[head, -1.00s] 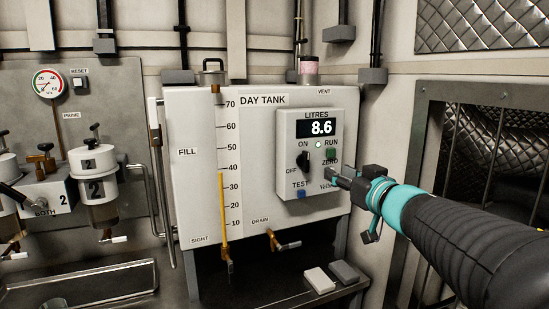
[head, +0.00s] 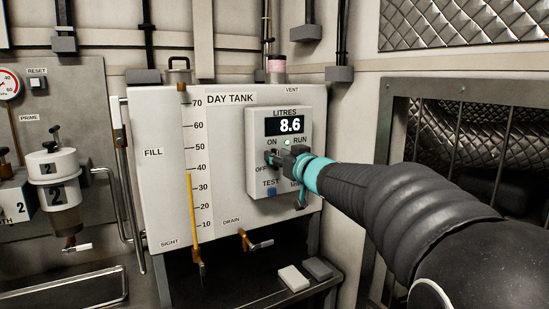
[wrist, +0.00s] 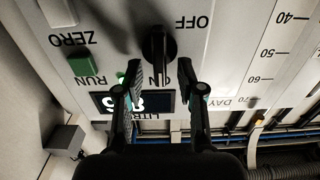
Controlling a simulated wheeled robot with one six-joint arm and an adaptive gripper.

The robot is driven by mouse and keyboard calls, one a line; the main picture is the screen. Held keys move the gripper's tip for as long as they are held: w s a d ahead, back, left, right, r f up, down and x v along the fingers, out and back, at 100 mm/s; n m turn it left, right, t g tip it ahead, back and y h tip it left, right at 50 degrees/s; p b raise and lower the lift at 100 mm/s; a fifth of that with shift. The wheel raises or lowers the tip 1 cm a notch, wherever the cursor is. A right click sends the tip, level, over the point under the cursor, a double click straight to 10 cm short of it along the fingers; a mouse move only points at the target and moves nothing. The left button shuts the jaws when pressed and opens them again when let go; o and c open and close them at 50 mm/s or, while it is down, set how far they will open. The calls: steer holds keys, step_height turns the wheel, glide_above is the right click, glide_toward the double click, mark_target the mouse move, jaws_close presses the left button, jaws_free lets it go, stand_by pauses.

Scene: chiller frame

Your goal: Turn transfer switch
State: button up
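The transfer switch (wrist: 157,42) is a black knob on the grey LITRES control box (head: 252,180), between the ON and OFF labels. In the wrist view, which is upside down, its bar runs nearly vertically, its lower end by ON. My gripper (wrist: 159,66) is open, with one finger on each side of the knob and a gap visible on both sides. I cannot tell how deep the fingertips reach. In the head view my gripper (head: 278,158) is in front of the box and mostly hides the knob. The display (head: 290,125) reads 8.6, and a green lamp is lit under it.
The box sits on the white day tank (head: 158,190) with a yellow sight gauge (head: 193,215). A green button (wrist: 85,66) by ZERO is close to one finger. A blue TEST button (head: 271,191) lies below. A drain valve (head: 247,240) sticks out lower.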

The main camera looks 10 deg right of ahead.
steer(key=shift+w, duration=0.2)
jaws_close()
steer(key=shift+a+n, duration=0.1)
steer(key=shift+n, duration=0.3)
steer(key=shift+s+a+f+n+b, duration=0.1)
steer(key=shift+a+f+n+b, duration=0.2)
steer(key=shift+n+b, duration=1.65)
steer(key=shift+s+a+f+n, duration=0.15)
steer(key=shift+f+n, duration=0.1)
steer(key=shift+n, duration=3.55)
steer(key=shift+a+f+n+b, duration=0.3)
steer(key=shift+n+b, duration=0.7)
steer(key=shift+n, duration=1.85)
